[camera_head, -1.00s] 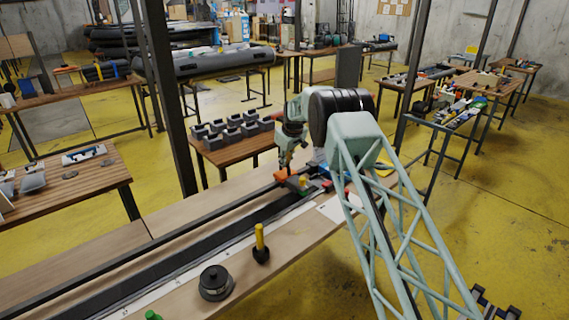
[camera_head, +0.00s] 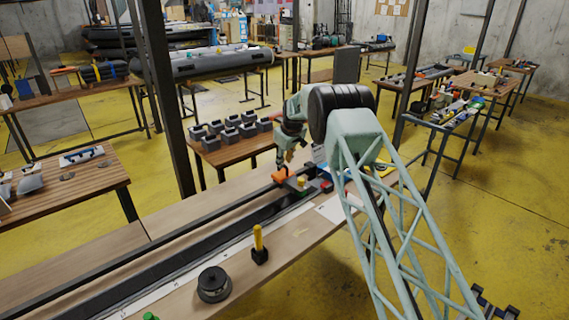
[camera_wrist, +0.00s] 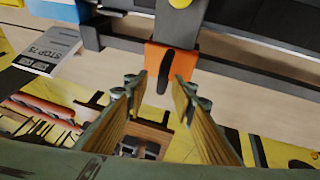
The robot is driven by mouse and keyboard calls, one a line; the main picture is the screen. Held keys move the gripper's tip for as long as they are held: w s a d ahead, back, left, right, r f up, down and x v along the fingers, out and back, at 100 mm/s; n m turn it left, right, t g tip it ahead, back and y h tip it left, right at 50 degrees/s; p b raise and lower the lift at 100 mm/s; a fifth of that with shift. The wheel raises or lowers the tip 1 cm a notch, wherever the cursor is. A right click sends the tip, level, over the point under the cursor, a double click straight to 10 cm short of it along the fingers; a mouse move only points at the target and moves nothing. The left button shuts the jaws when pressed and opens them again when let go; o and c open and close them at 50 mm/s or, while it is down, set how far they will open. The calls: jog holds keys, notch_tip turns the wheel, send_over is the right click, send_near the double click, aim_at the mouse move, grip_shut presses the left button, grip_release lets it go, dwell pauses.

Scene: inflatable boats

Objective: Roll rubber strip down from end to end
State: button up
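A long dark strip (camera_head: 190,245), which looks like the rubber strip, runs along the wooden bench from lower left to the far end. My gripper (camera_head: 284,160) is over the far end of the bench, above an orange piece (camera_head: 281,177). In the wrist view my gripper (camera_wrist: 158,88) is open and its two fingers are apart. The orange piece (camera_wrist: 186,70) with a black slot or handle lies just beyond the fingertips, against a dark rail (camera_wrist: 245,66). Nothing shows held between the fingers. I cannot tell for sure which tool is the roller.
A yellow-handled tool (camera_head: 257,239) with a black base stands on the bench near a black round object (camera_head: 214,283). A dark post (camera_head: 165,100) rises behind the bench. A table with grey blocks (camera_head: 229,130) stands behind.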

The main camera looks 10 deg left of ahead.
jog(key=v, duration=1.1)
dwell(0.3)
jog(key=shift+d, duration=0.1)
